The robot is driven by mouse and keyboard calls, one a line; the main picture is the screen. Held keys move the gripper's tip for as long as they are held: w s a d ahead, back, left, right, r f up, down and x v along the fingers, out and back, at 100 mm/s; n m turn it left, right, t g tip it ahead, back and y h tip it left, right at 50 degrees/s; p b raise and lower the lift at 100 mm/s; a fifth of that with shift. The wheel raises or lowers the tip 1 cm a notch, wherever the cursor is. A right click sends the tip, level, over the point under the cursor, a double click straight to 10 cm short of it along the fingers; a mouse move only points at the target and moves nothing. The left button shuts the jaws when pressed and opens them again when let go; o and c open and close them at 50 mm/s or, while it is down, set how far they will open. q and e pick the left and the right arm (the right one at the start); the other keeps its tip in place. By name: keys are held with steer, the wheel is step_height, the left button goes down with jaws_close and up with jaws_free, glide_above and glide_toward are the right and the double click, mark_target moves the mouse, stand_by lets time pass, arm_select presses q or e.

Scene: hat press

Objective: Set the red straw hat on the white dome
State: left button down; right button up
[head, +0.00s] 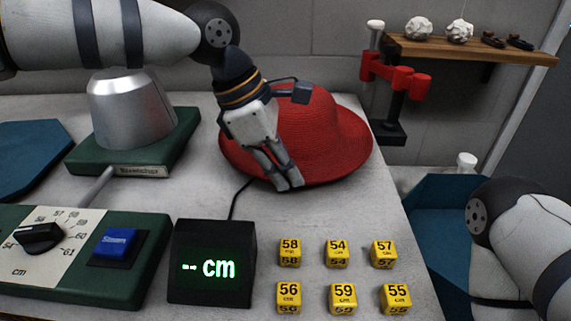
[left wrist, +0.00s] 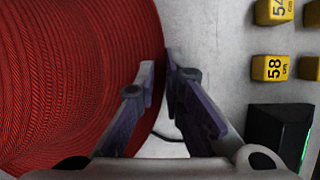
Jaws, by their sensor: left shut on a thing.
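The red straw hat (head: 322,135) rests at the back right of the grey table, crown up. It fills the left of the left wrist view (left wrist: 70,80). My left gripper (head: 287,186) reaches down over its near brim and is shut on that brim. In the left wrist view its fingers (left wrist: 162,75) stand on either side of the brim's edge. A silver, cone-shaped stand (head: 130,110) sits on a green base at the back left. Its top is hidden behind my left arm, so I cannot make out a white dome. My right gripper is out of view.
A green panel with a dial (head: 38,236) and blue Steam button (head: 115,243) lies front left. A black display (head: 212,264) reads "-- cm". Several yellow numbered cubes (head: 342,298) stand front right. A red-and-black post stand (head: 394,90) and a wooden shelf (head: 470,50) are behind.

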arm_select(q)
steer(key=shift+f, duration=0.75)
stand_by(0.3)
steer(key=c, duration=1.6)
jaws_free()
